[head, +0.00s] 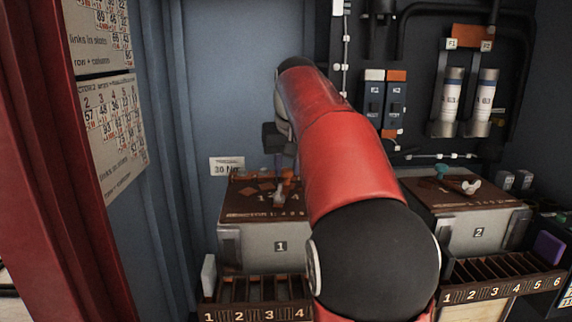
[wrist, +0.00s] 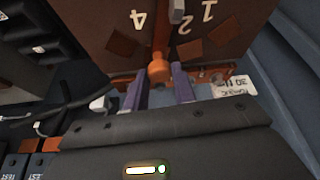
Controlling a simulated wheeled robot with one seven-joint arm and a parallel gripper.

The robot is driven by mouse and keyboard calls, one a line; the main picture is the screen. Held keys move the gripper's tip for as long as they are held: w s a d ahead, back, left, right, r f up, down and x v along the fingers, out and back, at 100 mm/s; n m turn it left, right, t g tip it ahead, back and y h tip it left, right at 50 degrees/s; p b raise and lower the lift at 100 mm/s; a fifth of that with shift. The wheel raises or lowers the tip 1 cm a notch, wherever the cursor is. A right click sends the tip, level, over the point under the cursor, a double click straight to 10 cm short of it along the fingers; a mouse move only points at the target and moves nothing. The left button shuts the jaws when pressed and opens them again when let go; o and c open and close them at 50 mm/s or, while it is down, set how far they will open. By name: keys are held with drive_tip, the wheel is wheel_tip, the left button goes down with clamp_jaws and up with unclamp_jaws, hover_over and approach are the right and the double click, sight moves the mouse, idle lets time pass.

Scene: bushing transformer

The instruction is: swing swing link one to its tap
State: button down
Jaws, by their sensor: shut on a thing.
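Swing link one, an orange bar with a round knob end (wrist: 159,70), lies on the brown top (wrist: 95,45) of unit 1. In the wrist view my gripper (wrist: 161,92) has its two purple-grey fingers on either side of the link near its knob end, shut on it. The numerals 4, 2 and 1 show on the top, with brown square pads beside some of them. A grey peg (wrist: 178,12) stands farther along the top. In the head view the orange link (head: 289,176) shows only in part, beside my arm.
Unit 2 (head: 478,234) stands at right, with a teal knob (head: 440,172) and a white one (head: 470,186) on its top. Slotted racks (head: 255,314) sit below both units. Fuses (head: 452,100) and switches hang on the back wall. A red post (head: 45,180) rises at left.

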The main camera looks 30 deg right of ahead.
sight(290, 195)
drive_tip(key=c, duration=1.1)
unclamp_jaws()
drive_tip(key=shift+c, duration=0.2)
drive_tip(key=shift+r, duration=0.1)
drive_tip(key=p+v, duration=0.1)
drive_tip(key=v, duration=0.6)
drive_tip(key=shift+s+r+p, duration=0.2)
drive_tip(key=shift+r+p, duration=0.1)
drive_tip(key=shift+p, duration=0.05)
